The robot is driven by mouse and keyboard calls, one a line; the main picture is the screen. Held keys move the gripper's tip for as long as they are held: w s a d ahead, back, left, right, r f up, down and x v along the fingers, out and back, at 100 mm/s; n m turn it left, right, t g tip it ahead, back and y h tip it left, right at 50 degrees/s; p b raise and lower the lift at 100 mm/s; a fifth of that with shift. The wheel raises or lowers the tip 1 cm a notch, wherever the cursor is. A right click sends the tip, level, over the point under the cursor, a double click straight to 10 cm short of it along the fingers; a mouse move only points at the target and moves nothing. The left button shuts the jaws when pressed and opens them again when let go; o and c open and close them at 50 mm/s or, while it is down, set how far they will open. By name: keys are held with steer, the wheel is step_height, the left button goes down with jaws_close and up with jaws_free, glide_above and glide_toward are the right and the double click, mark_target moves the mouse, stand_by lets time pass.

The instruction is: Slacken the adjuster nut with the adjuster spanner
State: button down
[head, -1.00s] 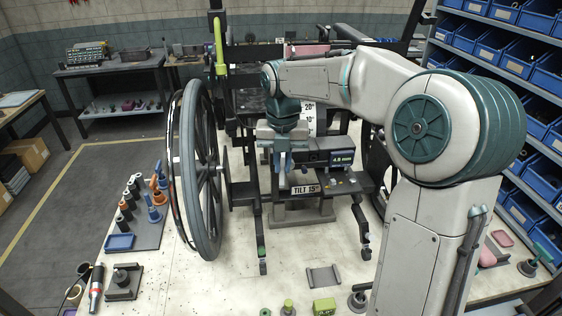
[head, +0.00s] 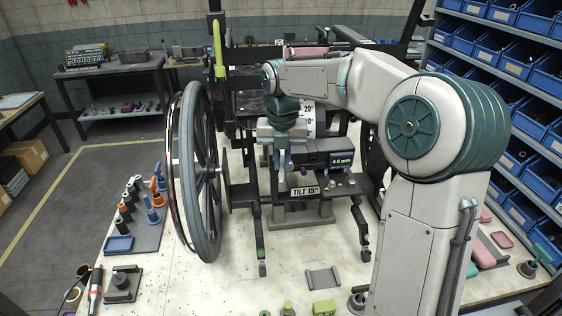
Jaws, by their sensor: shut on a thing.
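My gripper (head: 281,165) points down in front of the wheelchair frame, beside the gauge box (head: 328,158). The adjuster nut cannot be told apart from the dark parts below and behind the fingers. The gauge box has a lit display that seems to read 4.8 mm. A plate marked TILT 15 (head: 305,191) sits just below and right of the fingertips.
A large wheel (head: 195,172) stands left of my gripper. A tool rack (head: 150,232) with coloured handles and a blue tray (head: 118,244) lie further left. A grey bracket (head: 323,278) and a green block (head: 324,307) lie in front. Blue bins (head: 520,150) line the right.

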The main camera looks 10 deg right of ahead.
steer(key=shift+w, duration=0.5)
stand_by(0.7)
steer(key=shift+s, duration=0.15)
steer(key=shift+s+a+b, duration=0.15)
steer(key=shift+s+b, duration=0.25)
steer(key=shift+s, duration=0.65)
